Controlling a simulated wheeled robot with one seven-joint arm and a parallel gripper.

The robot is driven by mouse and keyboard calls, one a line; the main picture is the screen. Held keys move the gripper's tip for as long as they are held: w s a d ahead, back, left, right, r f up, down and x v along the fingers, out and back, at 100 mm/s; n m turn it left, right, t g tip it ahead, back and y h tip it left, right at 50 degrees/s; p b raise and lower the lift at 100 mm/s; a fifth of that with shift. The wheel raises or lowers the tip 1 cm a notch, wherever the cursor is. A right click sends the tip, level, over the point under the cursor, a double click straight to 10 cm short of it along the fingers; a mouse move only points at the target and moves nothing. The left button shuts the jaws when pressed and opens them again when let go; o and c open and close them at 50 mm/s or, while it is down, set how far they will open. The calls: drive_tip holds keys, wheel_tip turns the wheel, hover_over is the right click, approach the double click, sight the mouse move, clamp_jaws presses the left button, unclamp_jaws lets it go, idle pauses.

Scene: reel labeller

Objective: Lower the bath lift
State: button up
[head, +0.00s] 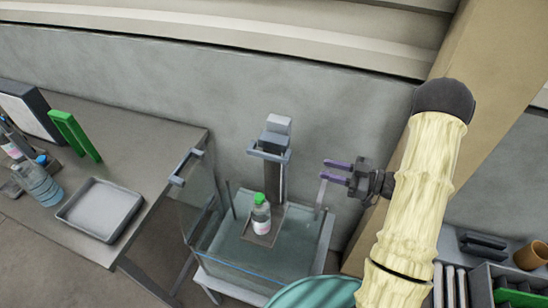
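The bath lift is a grey upright column (273,180) with a light block and crossbar (268,150) at its top. A small platform (256,238) sits at its foot inside the clear bath (255,262). A clear bottle with a green cap and pale label (261,215) stands upright on the platform. How deep the platform sits in the bath is hard to tell. My gripper (324,169) is to the right of the column top, pointing left. Its two purple fingers are apart with nothing between them, and a gap separates them from the lift.
The table at left holds a grey tray (101,208), a bottle (38,184), a green rack (75,136) and a dark-framed panel (32,112). A tan post (497,62) stands behind my arm. At lower right are bins and an orange cup (530,256). A wall closes the back.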

sight(273, 160)
drive_tip(key=shift+s+d+r+g+y, duration=0.15)
drive_tip(key=shift+s+g+y, duration=0.15)
drive_tip(key=shift+s+y, duration=0.3)
drive_tip(key=p+x, duration=0.3)
drive_tip(key=x, duration=0.5)
drive_tip(key=p+x, duration=0.4)
drive_tip(key=x, duration=0.5)
drive_tip(key=shift+a+f, duration=0.2)
drive_tip(key=shift+a, duration=0.05)
drive_tip(key=shift+w, duration=0.1)
clamp_jaws()
